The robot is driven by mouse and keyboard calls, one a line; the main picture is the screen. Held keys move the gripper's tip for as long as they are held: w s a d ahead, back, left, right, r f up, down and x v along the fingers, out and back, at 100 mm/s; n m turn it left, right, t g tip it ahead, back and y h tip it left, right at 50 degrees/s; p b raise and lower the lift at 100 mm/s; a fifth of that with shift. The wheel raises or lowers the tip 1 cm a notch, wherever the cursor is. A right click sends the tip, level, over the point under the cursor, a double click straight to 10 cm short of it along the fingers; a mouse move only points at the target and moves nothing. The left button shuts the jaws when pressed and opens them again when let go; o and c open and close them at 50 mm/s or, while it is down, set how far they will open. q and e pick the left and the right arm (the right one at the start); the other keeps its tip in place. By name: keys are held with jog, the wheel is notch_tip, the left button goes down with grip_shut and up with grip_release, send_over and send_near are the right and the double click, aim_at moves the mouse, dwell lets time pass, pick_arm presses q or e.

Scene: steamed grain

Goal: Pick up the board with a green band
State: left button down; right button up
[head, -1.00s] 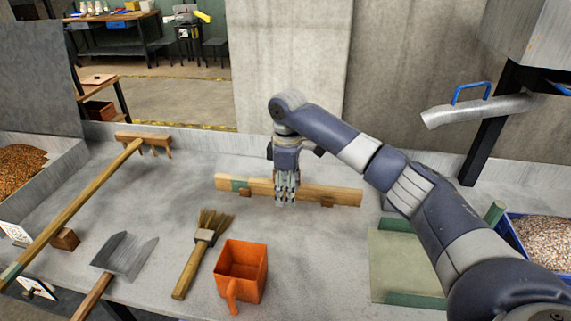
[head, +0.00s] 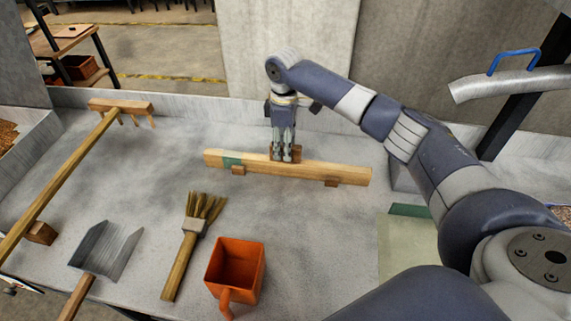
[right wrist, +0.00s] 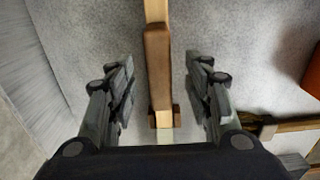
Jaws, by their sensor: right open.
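The board with a green band (head: 325,172) is a long pale wooden bar lying crosswise on two small brown blocks. Its green band (head: 231,161) is near the left end. A brown wooden grip (right wrist: 158,70) sits on top of the board near its middle. My right gripper (head: 283,155) points down over this grip. In the right wrist view the open fingers (right wrist: 159,85) stand apart on both sides of the board and grip, with gaps on each side. The head view cannot show the exact finger height. My left gripper is not in view.
An orange scoop (head: 235,268), a hand brush (head: 192,240) and a metal dustpan (head: 105,250) lie in front of the board. A long wooden rake (head: 75,170) lies at the left. A metal chute with a blue handle (head: 515,56) hangs at the right.

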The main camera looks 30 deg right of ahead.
notch_tip(320, 180, down, 4)
jog(key=shift+s+d+f, duration=0.15)
jog(key=shift+f, duration=0.5)
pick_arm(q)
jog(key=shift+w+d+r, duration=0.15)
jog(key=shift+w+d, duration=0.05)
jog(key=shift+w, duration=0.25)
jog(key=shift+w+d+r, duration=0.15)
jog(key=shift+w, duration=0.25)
pick_arm(e)
jog(key=shift+c, duration=0.3)
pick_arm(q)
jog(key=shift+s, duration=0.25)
pick_arm(e)
jog(key=shift+r, duration=0.15)
grip_shut()
